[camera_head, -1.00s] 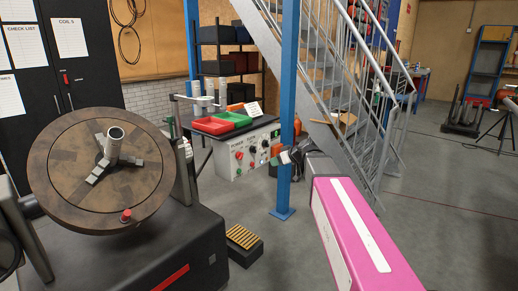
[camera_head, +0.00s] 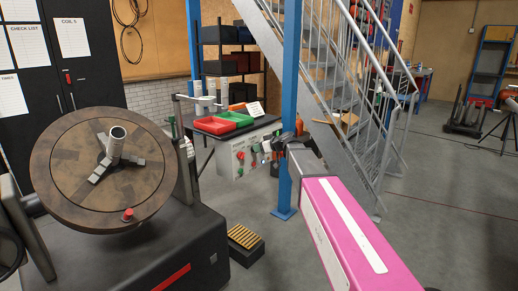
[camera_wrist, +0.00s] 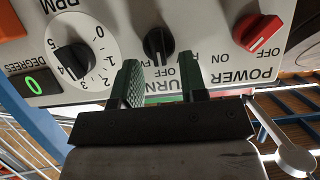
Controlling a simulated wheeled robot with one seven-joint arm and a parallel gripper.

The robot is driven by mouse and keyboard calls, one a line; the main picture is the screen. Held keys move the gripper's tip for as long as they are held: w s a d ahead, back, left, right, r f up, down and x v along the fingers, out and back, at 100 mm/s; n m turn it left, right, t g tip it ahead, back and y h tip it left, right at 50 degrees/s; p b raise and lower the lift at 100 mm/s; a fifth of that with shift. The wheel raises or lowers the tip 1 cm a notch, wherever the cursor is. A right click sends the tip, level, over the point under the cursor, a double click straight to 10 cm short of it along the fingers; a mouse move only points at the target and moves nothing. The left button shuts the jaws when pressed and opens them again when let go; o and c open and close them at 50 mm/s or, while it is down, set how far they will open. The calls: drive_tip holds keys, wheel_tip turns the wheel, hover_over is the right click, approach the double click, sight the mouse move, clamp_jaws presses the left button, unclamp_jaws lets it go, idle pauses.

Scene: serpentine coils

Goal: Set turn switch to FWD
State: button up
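The turn switch (camera_wrist: 158,44) is a black knob on the light control panel, seen upside down in the wrist view. The TURN and OFF labels beside it show, with another label partly hidden by a finger. The knob appears roughly in line with OFF; its exact setting is hard to tell. My gripper (camera_wrist: 159,64) is open, its two green-padded fingers on either side of the space just in front of the knob, with nothing between them. In the head view my gripper (camera_head: 275,146) is at the right part of the control box (camera_head: 228,158), hiding part of it.
A red POWER switch (camera_wrist: 258,33) and a white-ringed RPM dial (camera_wrist: 74,62) flank the turn switch. A green digital display (camera_wrist: 34,85) sits beside the dial. Red and green trays (camera_head: 215,125) lie on the box. A blue post (camera_head: 289,90) stands close to my arm.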

drive_tip(key=shift+w+a+f, duration=0.2)
drive_tip(key=shift+w+a, duration=0.05)
drive_tip(key=shift+a, duration=0.1)
clamp_jaws()
drive_tip(key=shift+w+d+f+m+g+y, duration=0.15)
drive_tip(key=shift+m+g+y, duration=0.3)
drive_tip(key=shift+m, duration=0.45)
drive_tip(key=shift+w+d+m+g+y, duration=0.15)
drive_tip(key=shift+m+g+y, duration=0.25)
drive_tip(key=shift+m, duration=0.5)
drive_tip(key=shift+w+d+f+m+g+y, duration=0.15)
drive_tip(key=shift+m+g+y, duration=0.3)
drive_tip(key=shift+m, duration=0.45)
drive_tip(key=shift+r, duration=0.1)
